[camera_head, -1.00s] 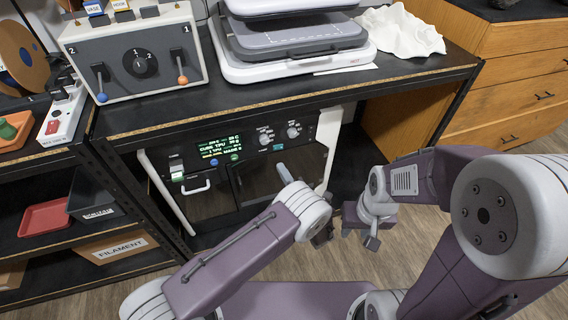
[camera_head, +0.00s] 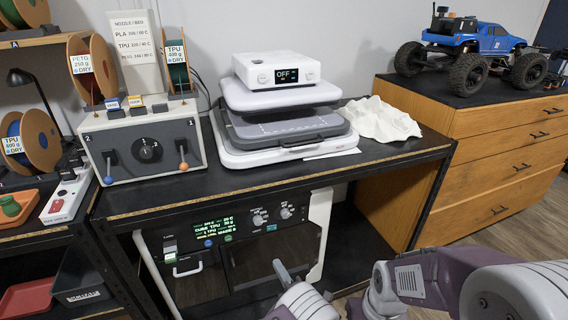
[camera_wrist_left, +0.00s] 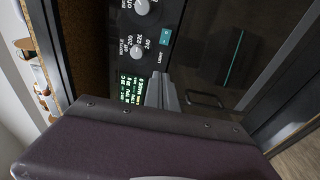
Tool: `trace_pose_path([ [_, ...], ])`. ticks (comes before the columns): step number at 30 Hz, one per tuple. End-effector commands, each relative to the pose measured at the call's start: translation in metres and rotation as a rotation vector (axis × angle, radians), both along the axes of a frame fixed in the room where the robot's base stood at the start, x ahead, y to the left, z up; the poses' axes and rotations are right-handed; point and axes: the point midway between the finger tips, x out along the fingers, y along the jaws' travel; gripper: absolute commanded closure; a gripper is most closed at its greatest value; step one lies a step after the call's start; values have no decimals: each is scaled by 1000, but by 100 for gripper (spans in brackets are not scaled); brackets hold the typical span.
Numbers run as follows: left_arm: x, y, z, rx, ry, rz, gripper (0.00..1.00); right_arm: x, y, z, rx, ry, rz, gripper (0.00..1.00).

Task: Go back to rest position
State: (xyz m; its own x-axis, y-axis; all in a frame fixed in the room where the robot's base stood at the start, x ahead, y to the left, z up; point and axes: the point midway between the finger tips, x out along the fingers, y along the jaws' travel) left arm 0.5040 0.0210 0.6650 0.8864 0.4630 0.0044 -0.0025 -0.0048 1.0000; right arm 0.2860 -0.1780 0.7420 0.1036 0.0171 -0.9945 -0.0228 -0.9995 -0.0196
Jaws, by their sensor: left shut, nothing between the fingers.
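My left gripper (camera_head: 281,271) shows at the bottom centre of the head view, in front of the dark front of the printer-like machine (camera_head: 215,288) under the bench. Its grey fingers are together with nothing between them. In the left wrist view the shut fingers (camera_wrist_left: 162,92) point at the machine's panel, with its green display and knobs close beyond; I cannot tell the exact gap. My right arm comes in at the lower right of the head view. Its wrist (camera_head: 382,290) is at the bottom edge, and its fingertips are cut off.
The black bench top (camera_head: 400,153) overhangs the machine. It bears a control box (camera_head: 145,150), a white press-like device (camera_head: 285,120) and a crumpled white cloth (camera_head: 375,120). A wooden drawer cabinet (camera_head: 510,160) with a blue crawler truck (camera_head: 480,45) stands at right.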

Motion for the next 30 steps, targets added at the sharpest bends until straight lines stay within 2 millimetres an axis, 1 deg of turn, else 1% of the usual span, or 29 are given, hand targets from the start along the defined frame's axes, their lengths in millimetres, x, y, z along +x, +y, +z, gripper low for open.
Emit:
trace_pose_path([
  [1, 6, 11, 4, -8, -7, 30, 100, 0, 0, 0, 0, 0, 0, 64],
  [2, 13, 18, 14, -25, -22, 53, 100, 0, 0, 0, 0, 0, 0, 64],
  [4, 35, 41, 51, -86, -80, 127, 100, 0, 0, 0, 0, 0, 0, 64],
  [5, 44, 56, 71, -112, -109, 166, 100, 0, 0, 0, 0, 0, 0, 64],
  [6, 50, 82, 98, -144, -143, 233, 100, 0, 0, 0, 0, 0, 0, 64],
  [8, 48, 130, 132, -197, -177, 366, 100, 0, 0, 0, 0, 0, 0, 64],
  [9, 39, 163, 149, -247, -187, 466, 100, 0, 0, 0, 0, 0, 0, 64],
  [11, 15, 212, 166, -362, -210, 629, 100, 0, 0, 0, 0, 0, 0, 64],
  [12, -8, 243, 172, -464, -238, 748, 100, 0, 0, 0, 0, 0, 0, 64],
  [14, -50, 279, 173, -653, -306, 934, 100, 0, 0, 0, 0, 0, 0, 64],
  [15, -82, 295, 169, -796, -373, 1067, 100, 0, 0, 0, 0, 0, 0, 64],
  [16, -107, 301, 164, -909, -435, 1169, 100, 0, 0, 0, 0, 0, 0, 64],
  [17, -130, 304, 157, -1024, -507, 1271, 100, 0, 0, 0, 0, 0, 0, 64],
  [18, -159, 300, 147, -1174, -615, 1405, 100, 0, 0, 0, 0, 0, 0, 64],
  [20, -194, 285, 132, -1388, -808, 1607, 100, 0, 0, 0, 0, 0, 0, 64],
  [21, -211, 270, 123, -1508, -945, 1731, 100, 0, 0, 0, 0, 0, 0, 64],
  [23, -228, 246, 111, -1658, -1162, 1906, 100, 0, 0, 0, 0, 0, 0, 64],
  [24, -235, 229, 104, -1735, -1312, 2018, 100, 0, 0, 0, 0, 0, 0, 64],
  [25, -238, 216, 99, -1779, -1429, 2102, 100, 0, 0, 0, 0, 0, 0, 64],
  [26, -241, 203, 94, 1709, 1464, -2064, 100, 0, 0, 0, 0, 0, 0, 64],
  [27, -242, 188, 88, 1562, 1465, -1958, 100, 0, 0, 0, 0, 0, 0, 64],
  [29, -243, 172, 79, 1339, 1474, -1811, 100, 0, 0, 0, 0, 0, 0, 64],
  [30, -238, 163, 77, 1210, 1473, -1707, 100, 0, 0, 0, 0, 0, 0, 64],
])
